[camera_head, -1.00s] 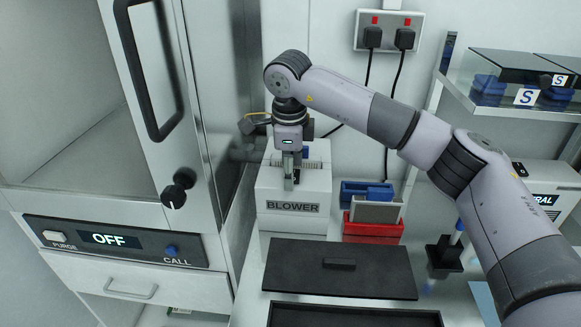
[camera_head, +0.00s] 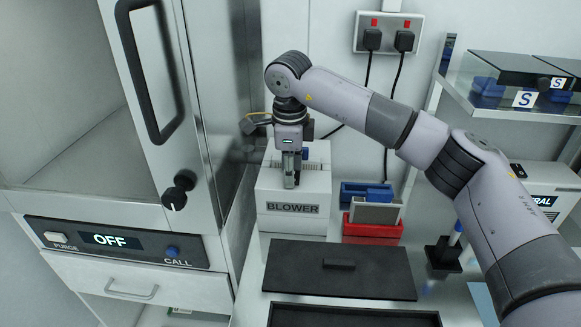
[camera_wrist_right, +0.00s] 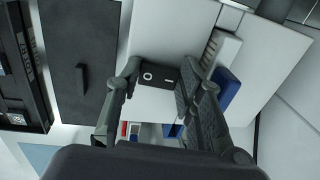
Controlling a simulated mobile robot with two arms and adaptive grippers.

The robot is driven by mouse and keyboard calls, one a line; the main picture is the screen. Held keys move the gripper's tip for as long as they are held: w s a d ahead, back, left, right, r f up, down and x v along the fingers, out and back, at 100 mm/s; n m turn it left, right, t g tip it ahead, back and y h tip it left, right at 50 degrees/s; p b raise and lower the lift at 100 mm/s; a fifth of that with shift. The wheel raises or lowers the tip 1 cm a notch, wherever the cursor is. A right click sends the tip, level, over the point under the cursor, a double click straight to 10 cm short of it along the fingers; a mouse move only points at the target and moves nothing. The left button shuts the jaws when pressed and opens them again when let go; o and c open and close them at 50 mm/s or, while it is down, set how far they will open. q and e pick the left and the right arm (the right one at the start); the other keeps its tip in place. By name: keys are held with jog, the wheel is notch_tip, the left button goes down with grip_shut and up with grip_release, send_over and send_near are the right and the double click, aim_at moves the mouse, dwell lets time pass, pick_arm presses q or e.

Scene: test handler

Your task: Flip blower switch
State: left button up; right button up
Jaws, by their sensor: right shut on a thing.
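The white blower (camera_head: 293,222) stands on the bench beside the cabinet, with its BLOWER label facing front. Its black switch (camera_wrist_right: 157,77), with a round mark and a bar mark, shows in the right wrist view between the two fingertips. My right gripper (camera_head: 290,182) is over the top of the blower, pointing down. In the right wrist view my right gripper (camera_wrist_right: 162,78) is shut on the switch. The switch is hidden behind the gripper in the head view. My left gripper is not in view.
The cabinet (camera_head: 205,130) with a handle and an OFF display (camera_head: 112,239) is close on the left. Blue (camera_head: 366,190) and red (camera_head: 373,228) holders stand right of the blower. A flat black lid (camera_head: 340,268) lies in front. A wall socket (camera_head: 389,30) is behind.

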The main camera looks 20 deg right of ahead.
jog(key=shift+w+r+g+p, duration=0.15)
jog(key=shift+g+p, duration=0.15)
jog(key=shift+p, duration=0.3)
jog(key=o, duration=1.2)
jog(key=shift+c, duration=0.2)
notch_tip(320, 180, up, 12)
jog(key=shift+s, duration=0.2)
